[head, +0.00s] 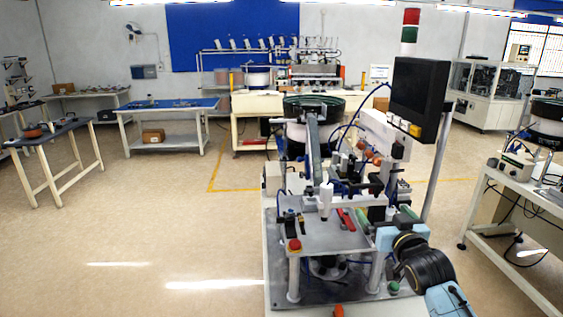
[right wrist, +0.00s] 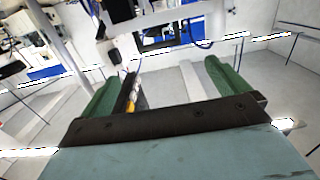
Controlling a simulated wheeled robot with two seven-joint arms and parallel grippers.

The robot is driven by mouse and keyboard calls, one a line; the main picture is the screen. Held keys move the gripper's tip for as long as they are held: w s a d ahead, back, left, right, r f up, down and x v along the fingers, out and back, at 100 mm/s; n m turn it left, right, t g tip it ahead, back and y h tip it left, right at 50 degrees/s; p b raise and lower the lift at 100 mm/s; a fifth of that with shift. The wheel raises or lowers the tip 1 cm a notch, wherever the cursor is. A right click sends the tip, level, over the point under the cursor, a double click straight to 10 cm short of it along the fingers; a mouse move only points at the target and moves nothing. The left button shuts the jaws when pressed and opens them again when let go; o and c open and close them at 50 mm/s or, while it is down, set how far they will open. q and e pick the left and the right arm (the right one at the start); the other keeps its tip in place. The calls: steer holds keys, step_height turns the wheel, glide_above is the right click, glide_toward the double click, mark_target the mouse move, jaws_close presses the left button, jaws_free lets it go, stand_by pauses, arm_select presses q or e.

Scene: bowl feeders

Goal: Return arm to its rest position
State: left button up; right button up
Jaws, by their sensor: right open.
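My right arm comes in from the lower right of the head view. Its gripper (head: 397,214), with green fingers, is beside the right side of the feeder machine's metal plate (head: 325,236). The right wrist view shows the two green fingers (right wrist: 162,76) wide apart, with nothing held between them. Part of the machine shows beyond and between them, including a dark piece with a yellow tip (right wrist: 131,88). I cannot tell the exact gap between the fingers and the machine. My left gripper is not in view.
The machine carries a bowl feeder (head: 314,104), a black monitor (head: 419,88) and a red button (head: 294,245). A red-handled part (head: 346,220) lies on its plate. A white table (head: 515,180) stands at right. The floor at left (head: 130,240) is clear.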

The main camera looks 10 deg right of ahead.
steer(key=s+a+f+n+g, duration=0.1)
steer(key=s+a+f+g, duration=0.2)
steer(key=s+f, duration=0.4)
steer(key=s+a+f+g, duration=0.3)
steer(key=s+a+f, duration=0.1)
steer(key=s+f, duration=0.35)
steer(key=s+a+f+n+g, duration=0.1)
steer(key=s+a+f+g, duration=0.15)
steer(key=s, duration=0.55)
steer(key=s+a+f+g+y, duration=0.1)
steer(key=s+g, duration=0.2)
steer(key=s, duration=0.6)
steer(key=s+a+f+n+g, duration=0.1)
steer(key=s+a+g, duration=0.15)
steer(key=s, duration=0.55)
step_height(320, 180, down, 32)
steer(key=s+d+g+b, duration=0.1)
steer(key=s+g+b, duration=0.1)
steer(key=b, duration=0.4)
steer(key=s+d+f+b, duration=0.1)
steer(key=s+f+b, duration=0.2)
steer(key=s+f, duration=0.5)
steer(key=s+d+f+b, duration=0.2)
steer(key=s+f, duration=0.6)
steer(key=f, duration=0.4)
steer(key=shift+g+b, duration=0.4)
steer(key=shift+b, duration=0.1)
